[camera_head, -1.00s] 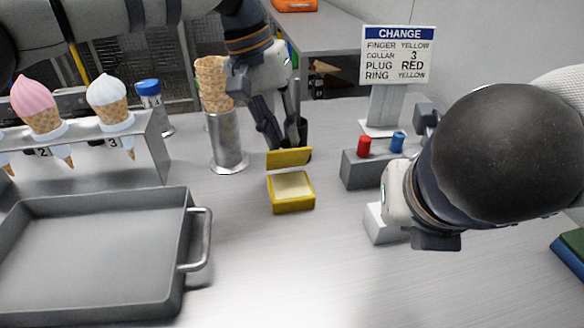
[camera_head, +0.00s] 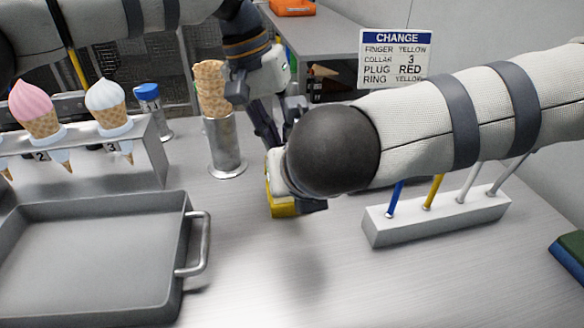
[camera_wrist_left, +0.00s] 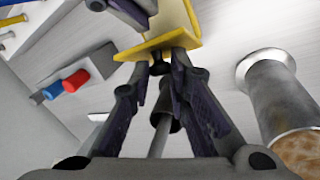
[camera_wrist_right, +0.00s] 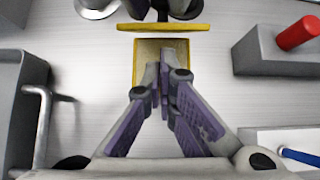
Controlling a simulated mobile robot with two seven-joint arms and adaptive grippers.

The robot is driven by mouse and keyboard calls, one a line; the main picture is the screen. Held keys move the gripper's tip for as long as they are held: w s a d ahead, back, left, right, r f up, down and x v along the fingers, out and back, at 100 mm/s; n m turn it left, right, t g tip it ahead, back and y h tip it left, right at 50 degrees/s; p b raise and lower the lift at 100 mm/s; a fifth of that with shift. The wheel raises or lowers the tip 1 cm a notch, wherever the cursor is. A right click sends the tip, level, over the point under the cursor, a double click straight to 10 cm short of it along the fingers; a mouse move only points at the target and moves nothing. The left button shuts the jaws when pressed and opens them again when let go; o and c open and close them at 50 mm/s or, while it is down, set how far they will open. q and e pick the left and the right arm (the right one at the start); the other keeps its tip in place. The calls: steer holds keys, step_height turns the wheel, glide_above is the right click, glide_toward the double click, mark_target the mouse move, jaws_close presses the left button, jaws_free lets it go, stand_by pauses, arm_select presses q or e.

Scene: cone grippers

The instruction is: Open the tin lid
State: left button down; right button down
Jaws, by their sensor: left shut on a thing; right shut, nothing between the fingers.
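The yellow tin (camera_head: 283,209) stands on the table, mostly hidden in the head view by my right arm. In the right wrist view the tin (camera_wrist_right: 142,62) is open, and its lid (camera_wrist_right: 135,27) stands up at the far edge. My left gripper (camera_wrist_left: 160,62) is shut on the lid (camera_wrist_left: 150,46) in the left wrist view. In the head view the left fingers come down behind the tin. My right gripper (camera_wrist_right: 164,75) is shut and empty, its fingertips over the open tin; how far above I cannot tell.
A metal holder (camera_head: 224,150) with cones stands left of the tin. A grey tray (camera_head: 90,255) fills the front left. A rack with coloured rods (camera_head: 440,218) is at right, below a CHANGE sign (camera_head: 396,62). Red (camera_wrist_right: 298,33) and blue plugs sit in a grey block (camera_wrist_right: 262,58).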

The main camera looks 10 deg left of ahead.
arm_select(q)
steer(key=shift+s+f, duration=0.1)
steer(key=shift+f, duration=0.05)
arm_select(e)
steer(key=shift+w+a+r, duration=0.1)
steer(key=shift+w+r, duration=0.1)
steer(key=shift+w, duration=0.15)
